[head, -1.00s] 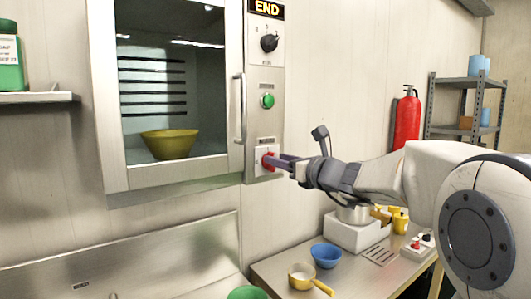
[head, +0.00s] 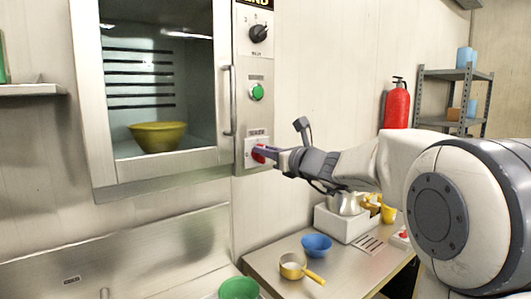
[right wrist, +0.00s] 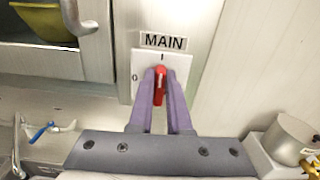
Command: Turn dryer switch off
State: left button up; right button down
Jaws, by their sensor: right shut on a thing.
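The red dryer switch (head: 257,154) sits on a white plate low on the dryer's steel control panel. In the right wrist view the red handle (right wrist: 160,88) stands about upright under a "MAIN" label, its top toward the "I" mark; a "0" mark is at the plate's left. My right gripper (head: 266,153) reaches in from the right and is shut on the handle. Its two purple fingers (right wrist: 160,79) lie on either side of it. The dryer (head: 155,90) has its glass door closed with a yellow bowl (head: 157,136) inside. My left gripper is not in view.
A green button (head: 256,92) and black knob (head: 258,33) are above the switch. The door handle (head: 230,100) stands out to its left. Below right, a table holds a blue bowl (head: 317,244), a yellow-handled pan (head: 293,268) and a metal pot (head: 345,203).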

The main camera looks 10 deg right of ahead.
jog(key=n+b, duration=0.5)
jog(key=b, duration=0.1)
jog(key=f+n+b, duration=0.1)
jog(key=n+b, duration=0.4)
jog(key=b, duration=0.1)
jog(key=a+n+b, duration=0.1)
jog(key=n+b, duration=0.4)
jog(key=b, duration=0.1)
jog(key=shift+s+f, duration=0.2)
jog(key=shift+f, duration=0.05)
jog(key=shift+n+b, duration=0.8)
jog(key=shift+n, duration=0.5)
jog(key=c, duration=0.9)
grip_release()
jog(key=shift+o, duration=0.2)
jog(key=b+v, duration=0.3)
jog(key=v, duration=0.7)
jog(key=shift+s+b, duration=0.25)
jog(key=shift+b, duration=0.05)
